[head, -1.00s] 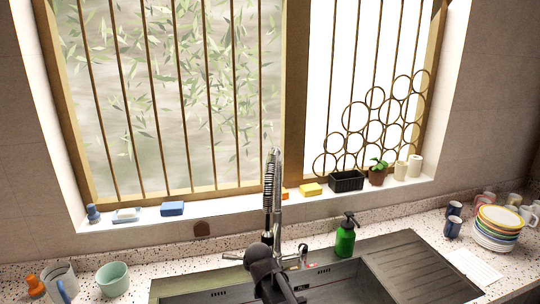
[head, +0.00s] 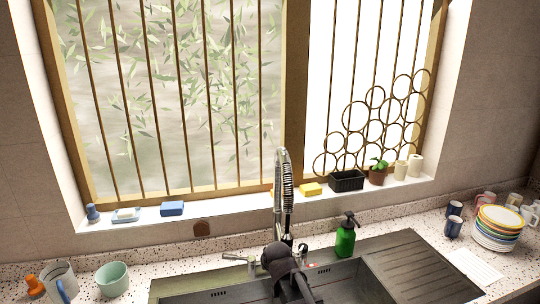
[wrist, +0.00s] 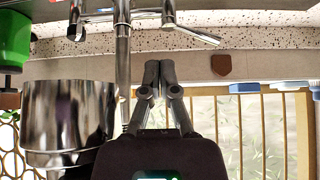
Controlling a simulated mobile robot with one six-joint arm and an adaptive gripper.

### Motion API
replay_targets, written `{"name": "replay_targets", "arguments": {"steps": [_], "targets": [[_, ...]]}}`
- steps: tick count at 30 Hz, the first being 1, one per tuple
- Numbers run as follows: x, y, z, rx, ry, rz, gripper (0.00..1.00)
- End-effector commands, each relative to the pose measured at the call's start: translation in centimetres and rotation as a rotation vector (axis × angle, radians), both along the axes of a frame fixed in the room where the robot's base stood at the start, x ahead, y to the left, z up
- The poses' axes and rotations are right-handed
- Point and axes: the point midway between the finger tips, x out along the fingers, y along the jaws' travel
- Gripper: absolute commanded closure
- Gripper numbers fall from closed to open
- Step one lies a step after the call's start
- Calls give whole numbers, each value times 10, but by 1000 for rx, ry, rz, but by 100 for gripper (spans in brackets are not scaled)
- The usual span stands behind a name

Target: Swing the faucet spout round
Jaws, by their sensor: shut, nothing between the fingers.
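The chrome faucet with its tall arched spring spout (head: 287,185) stands behind the sink, its hanging end to the right of the upright pipe (head: 277,205). In the wrist view, which is upside down, the large shiny spout end (wrist: 68,118) is close at the left, and the thin chrome pipe (wrist: 123,62) stands beside my fingers. My gripper (wrist: 160,68) is shut and empty, just right of the pipe there. Whether it touches the faucet I cannot tell. In the head view my dark wrist is low in front of the faucet and hides the fingertips.
The sink (head: 335,281) lies below the faucet. A green soap bottle (head: 345,240) stands right of it. A mint cup (head: 112,279) is at left, stacked plates (head: 497,228) at right. The window sill (head: 240,208) holds sponges (head: 172,209) and a potted plant (head: 378,171).

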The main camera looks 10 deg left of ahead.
Motion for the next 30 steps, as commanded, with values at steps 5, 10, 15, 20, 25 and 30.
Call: {"name": "replay_targets", "arguments": {"steps": [5, 10, 15, 20, 25, 30], "targets": [[2, -14, 0, 0, 0, -1, 100], [3, -16, 0, 0, 0, 0, 100], [3, -16, 0, 0, 0, 0, 100], [5, -19, 0, 0, 0, -2, 100], [11, -32, 0, 0, 0, -3, 100], [19, -49, 0, 0, 0, -4, 100]]}}
